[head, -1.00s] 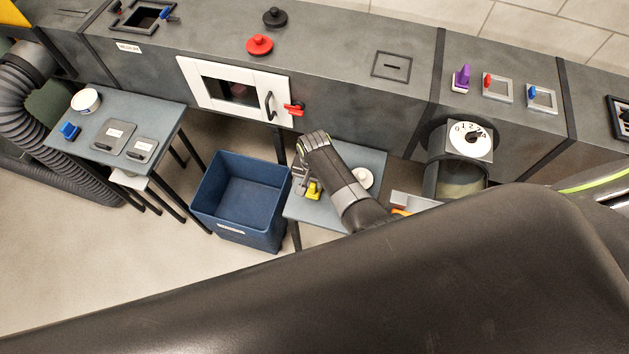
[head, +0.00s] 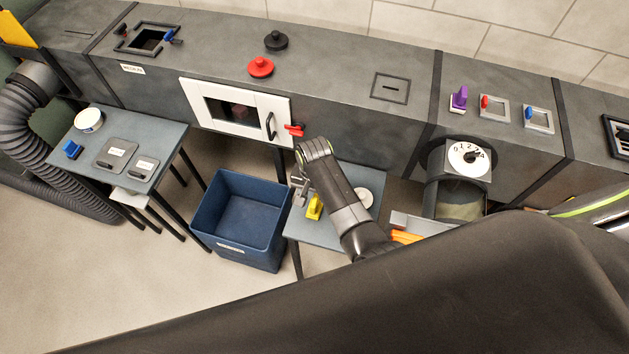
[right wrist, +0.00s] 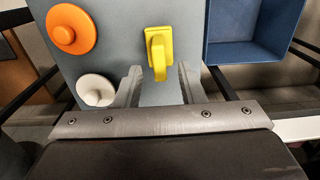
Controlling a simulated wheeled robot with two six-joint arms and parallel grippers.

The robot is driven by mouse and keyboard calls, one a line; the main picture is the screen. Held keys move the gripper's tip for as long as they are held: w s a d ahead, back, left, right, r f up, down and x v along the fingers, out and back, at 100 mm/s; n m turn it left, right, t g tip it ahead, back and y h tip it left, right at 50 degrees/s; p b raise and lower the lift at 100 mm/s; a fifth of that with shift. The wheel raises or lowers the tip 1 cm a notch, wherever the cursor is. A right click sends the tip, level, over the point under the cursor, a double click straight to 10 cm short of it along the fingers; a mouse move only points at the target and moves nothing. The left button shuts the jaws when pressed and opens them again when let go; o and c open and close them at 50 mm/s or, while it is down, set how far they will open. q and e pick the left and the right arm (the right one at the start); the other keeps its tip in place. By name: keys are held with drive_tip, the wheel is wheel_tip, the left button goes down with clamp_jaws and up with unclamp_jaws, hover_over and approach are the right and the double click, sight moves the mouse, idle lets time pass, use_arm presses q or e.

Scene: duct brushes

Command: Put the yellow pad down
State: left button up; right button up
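The yellow pad (head: 314,207) stands on the small grey-blue table (head: 322,232) beside the blue bin. It has a raised handle. In the right wrist view the pad (right wrist: 158,52) lies just beyond and between the fingertips, with a gap to each finger. My right gripper (head: 300,190) is low over this table, next to the pad. In the right wrist view the gripper (right wrist: 160,72) is open, with nothing between its fingers. My left gripper is not in view.
The blue bin (head: 239,222) stands left of the table. A white round-knobbed piece (right wrist: 95,90) and an orange one (right wrist: 71,30) are also on the table. Behind is the grey duct (head: 340,102) with a white-framed door and a red handle (head: 295,130).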

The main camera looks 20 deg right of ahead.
sight(314, 200)
wheel_tip(314, 200, up, 7)
drive_tip(key=shift+f, duration=0.15)
idle(0.7)
